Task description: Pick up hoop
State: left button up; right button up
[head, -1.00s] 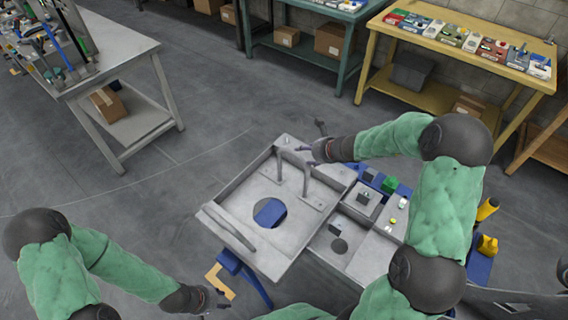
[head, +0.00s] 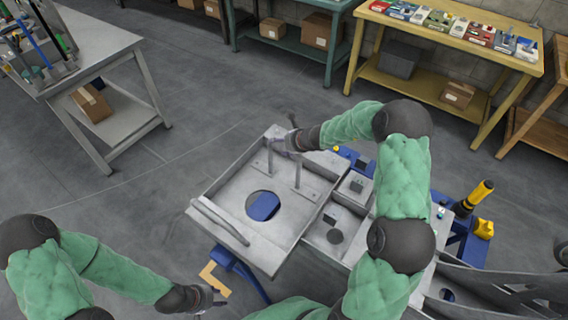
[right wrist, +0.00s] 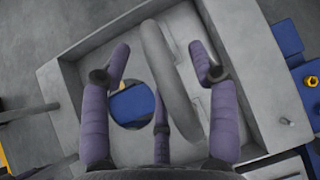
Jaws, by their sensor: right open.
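The hoop, a grey arched bar (right wrist: 168,75), stands in a shallow grey tray (right wrist: 55,110). In the head view its upright legs (head: 297,172) rise from the tray (head: 225,190) floor. My right gripper (head: 284,144) is at the hoop's upper end. In the right wrist view its purple fingers (right wrist: 162,78) are spread open, with the arch between them; I cannot tell whether they touch it. My left gripper (head: 214,296) is low at the front left, away from the hoop, beside a tan bracket (head: 215,277); its jaws are too small to read.
A round hole in the tray shows a blue part (head: 263,206) below. A curved grey bar (head: 219,221) lies along the tray's left edge. Grey blocks (head: 354,187) and yellow-black posts (head: 474,198) stand to the right. Tables stand behind, with open floor between.

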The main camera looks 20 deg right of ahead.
jog(key=shift+w, duration=0.15)
grip_shut()
jog(key=shift+r, duration=0.1)
